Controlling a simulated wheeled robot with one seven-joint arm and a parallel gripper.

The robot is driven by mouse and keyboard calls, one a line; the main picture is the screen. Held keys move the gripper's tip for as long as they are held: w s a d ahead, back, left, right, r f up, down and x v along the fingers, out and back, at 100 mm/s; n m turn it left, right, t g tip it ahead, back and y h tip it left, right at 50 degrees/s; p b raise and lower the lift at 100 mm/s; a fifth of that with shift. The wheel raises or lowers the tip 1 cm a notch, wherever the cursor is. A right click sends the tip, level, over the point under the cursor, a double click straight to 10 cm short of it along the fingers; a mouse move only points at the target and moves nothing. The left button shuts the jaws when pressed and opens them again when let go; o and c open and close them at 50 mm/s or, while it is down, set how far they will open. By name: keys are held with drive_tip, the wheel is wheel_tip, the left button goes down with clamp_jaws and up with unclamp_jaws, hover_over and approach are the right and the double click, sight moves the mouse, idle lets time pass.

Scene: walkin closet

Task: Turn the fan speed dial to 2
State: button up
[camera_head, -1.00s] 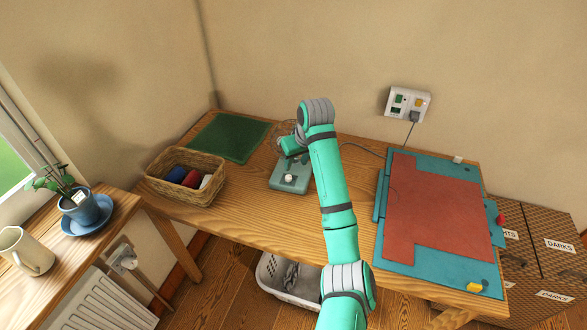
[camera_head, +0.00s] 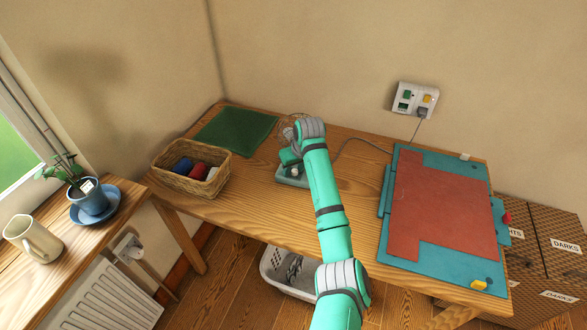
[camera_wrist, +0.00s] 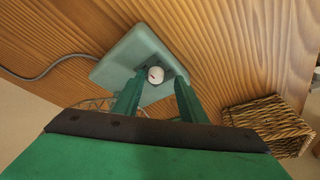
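The fan has a pale teal base (camera_head: 289,181) on the wooden desk, partly covered by my arm in the head view. Its wire cage (camera_head: 288,131) shows only in part behind my wrist. In the wrist view the fan base (camera_wrist: 127,58) carries a white round dial (camera_wrist: 156,75) with a small dark mark. The speed numbers are not readable. My gripper (camera_wrist: 160,80) is open, its two green fingers apart on either side of the dial in that view. Whether they touch it I cannot tell.
A wicker basket (camera_head: 160,180) with coloured balls stands left of the fan. A green mat (camera_head: 235,130) lies behind it. A cable (camera_head: 365,143) runs to the wall socket (camera_head: 415,100).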

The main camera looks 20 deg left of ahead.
drive_tip(key=shift+w+d, duration=0.1)
drive_tip(key=shift+d, duration=0.5)
clamp_jaws()
drive_tip(key=shift+a, duration=0.25)
